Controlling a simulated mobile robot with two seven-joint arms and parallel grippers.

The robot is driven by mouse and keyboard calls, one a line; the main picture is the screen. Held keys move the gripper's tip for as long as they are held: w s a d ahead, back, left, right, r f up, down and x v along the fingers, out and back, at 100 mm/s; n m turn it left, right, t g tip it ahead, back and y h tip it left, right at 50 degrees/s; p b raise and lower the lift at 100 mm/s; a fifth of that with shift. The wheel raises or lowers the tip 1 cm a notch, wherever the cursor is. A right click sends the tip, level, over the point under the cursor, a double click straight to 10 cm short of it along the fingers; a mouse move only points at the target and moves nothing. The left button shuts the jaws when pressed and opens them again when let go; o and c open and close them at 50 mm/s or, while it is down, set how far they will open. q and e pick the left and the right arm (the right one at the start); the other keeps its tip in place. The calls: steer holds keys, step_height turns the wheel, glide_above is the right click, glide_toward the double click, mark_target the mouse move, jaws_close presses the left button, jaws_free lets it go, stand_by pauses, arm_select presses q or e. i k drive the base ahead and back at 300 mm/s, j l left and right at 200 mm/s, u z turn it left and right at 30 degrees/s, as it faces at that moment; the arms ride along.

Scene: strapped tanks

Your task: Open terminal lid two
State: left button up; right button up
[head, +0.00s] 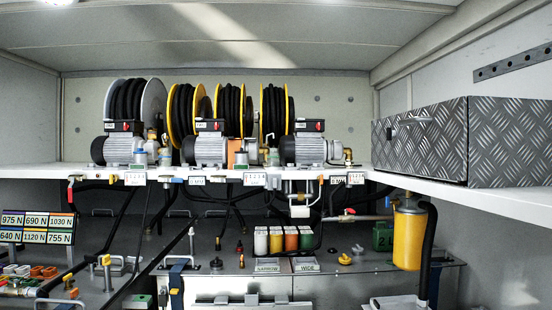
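Three grey pump motors stand in a row on the white shelf. Each has a dark terminal box on top with a red mark on its front. The left box (123,126), the middle box (210,125) and the right box (308,125) all look covered from here. I see no readable number on them, so I cannot tell for certain which lid is two. The middle motor (208,151) has an orange part at its right end. Neither of my grippers is in view.
Hose reels (184,112) stand close behind the motors. A checker-plate box (468,140) sits on the right shelf. Below are hanging hoses, valves, several coloured bottles (276,241) and a yellow cylinder (408,238). Air in front of the motors looks clear.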

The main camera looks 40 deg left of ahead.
mark_target(197, 119)
steer(key=u, duration=1.65)
steer(key=i+j+u, duration=0.1)
steer(key=i+u, duration=0.4)
steer(key=i, duration=0.05)
